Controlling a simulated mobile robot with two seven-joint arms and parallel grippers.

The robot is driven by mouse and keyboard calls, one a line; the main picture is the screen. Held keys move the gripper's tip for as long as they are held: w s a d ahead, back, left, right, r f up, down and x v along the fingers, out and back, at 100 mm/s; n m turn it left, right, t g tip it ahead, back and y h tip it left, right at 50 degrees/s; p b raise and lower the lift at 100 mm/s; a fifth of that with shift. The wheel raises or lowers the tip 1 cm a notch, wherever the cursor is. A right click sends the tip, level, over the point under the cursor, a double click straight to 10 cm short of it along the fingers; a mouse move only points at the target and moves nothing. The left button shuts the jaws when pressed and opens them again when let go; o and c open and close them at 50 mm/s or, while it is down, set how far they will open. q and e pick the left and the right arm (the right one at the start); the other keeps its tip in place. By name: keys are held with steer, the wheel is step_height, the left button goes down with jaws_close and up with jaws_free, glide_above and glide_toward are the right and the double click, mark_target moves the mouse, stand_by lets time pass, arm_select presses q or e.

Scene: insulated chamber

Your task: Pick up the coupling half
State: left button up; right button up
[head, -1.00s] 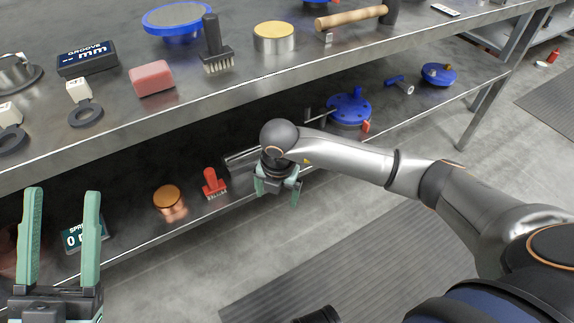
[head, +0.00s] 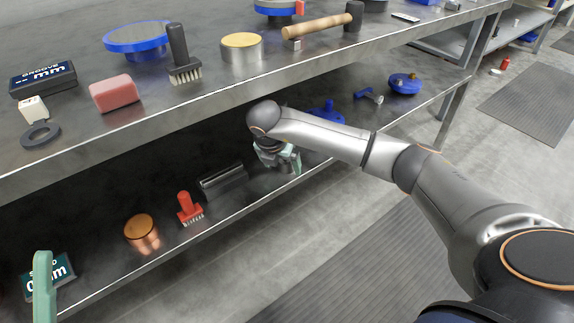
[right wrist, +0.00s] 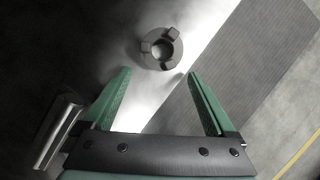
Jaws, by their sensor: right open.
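The coupling half is a grey ring with raised blocky lugs (right wrist: 176,49), lying on the lower metal shelf near its front edge in the right wrist view. My right gripper (right wrist: 160,73) is open with its green fingers apart and empty. The ring is just beyond the fingertips, roughly centred between them. In the head view my right gripper (head: 284,160) is low over the lower shelf, and the coupling half is hidden there behind the gripper and wrist.
The lower shelf (head: 185,240) also holds a grey metal block (head: 224,182), a red brush (head: 188,207), a copper cylinder (head: 142,232) and a blue flanged part (head: 325,112). The upper shelf (head: 200,100) overhangs it and carries several objects. Floor in front is clear.

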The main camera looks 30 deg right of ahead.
steer(key=w+d+b, duration=0.1)
steer(key=w+d+f, duration=0.1)
steer(key=shift+d+f+b, duration=0.1)
steer(key=shift+d+b, duration=0.25)
steer(key=shift+d, duration=0.05)
steer(key=shift+c, duration=0.2)
jaws_close()
stand_by(0.4)
